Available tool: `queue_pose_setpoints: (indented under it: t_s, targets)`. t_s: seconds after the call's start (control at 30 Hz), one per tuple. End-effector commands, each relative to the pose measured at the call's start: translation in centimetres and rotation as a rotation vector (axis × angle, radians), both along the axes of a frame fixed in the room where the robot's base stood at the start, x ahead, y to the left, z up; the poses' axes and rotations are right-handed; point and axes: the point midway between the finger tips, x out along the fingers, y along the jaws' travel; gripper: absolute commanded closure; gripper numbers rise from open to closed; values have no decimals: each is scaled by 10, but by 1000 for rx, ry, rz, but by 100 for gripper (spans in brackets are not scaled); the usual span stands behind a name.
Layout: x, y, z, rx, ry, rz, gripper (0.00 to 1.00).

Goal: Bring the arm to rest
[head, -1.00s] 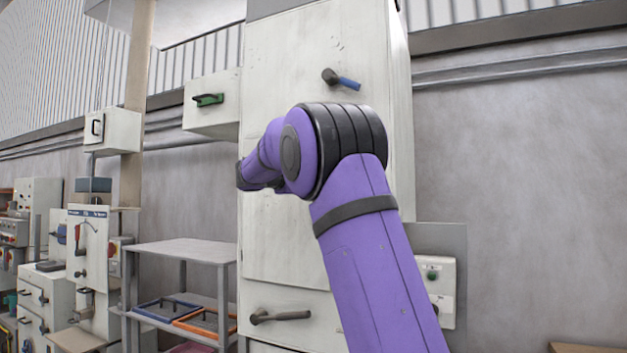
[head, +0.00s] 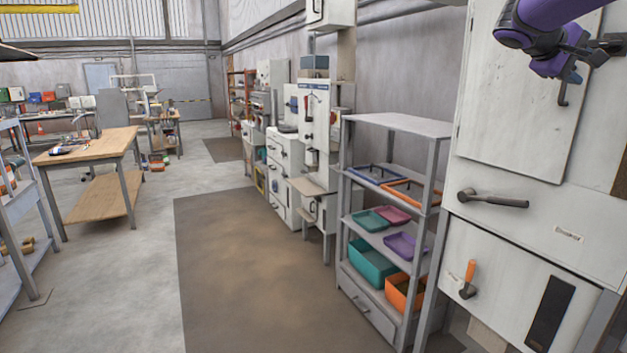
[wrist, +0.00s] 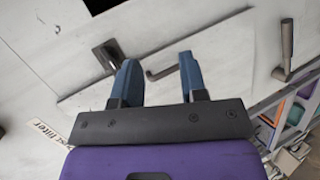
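My gripper (head: 574,76) is at the upper right of the head view, in front of the upper part of a pale cabinet (head: 510,140). In the wrist view my gripper (wrist: 157,78) has its two blue fingers wide apart, with nothing held between them. A dark hooked handle (head: 563,97) on the cabinet is just below the gripper in the head view. In the wrist view a bent handle shows in the gap between the fingers, behind them; I cannot tell how near it is. Most of my purple arm is out of view.
The cabinet also has a grey lever handle (head: 492,199) and an orange-gripped lever (head: 468,278). Left of it stands a grey shelf rack (head: 400,124) with coloured trays and bins. A wooden workbench (head: 95,146) stands at left. Open floor (head: 130,270) lies between.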

Motion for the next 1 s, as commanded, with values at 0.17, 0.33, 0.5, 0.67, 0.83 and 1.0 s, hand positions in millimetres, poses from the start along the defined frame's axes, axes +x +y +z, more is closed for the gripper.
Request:
queue_pose_setpoints:
  t_s: [0.17,0.33,0.5,0.67,0.83,1.0]
  targets:
    - [-57,39,-40,266,-59,69,61]
    - [-108,89,-77,497,-112,131,61]
    - [-161,142,-113,705,-164,183,61]
    - [-212,193,-147,883,-212,221,61]
    - [-259,239,-183,1038,-260,242,61]
    - [-286,265,-206,1128,-290,246,61]
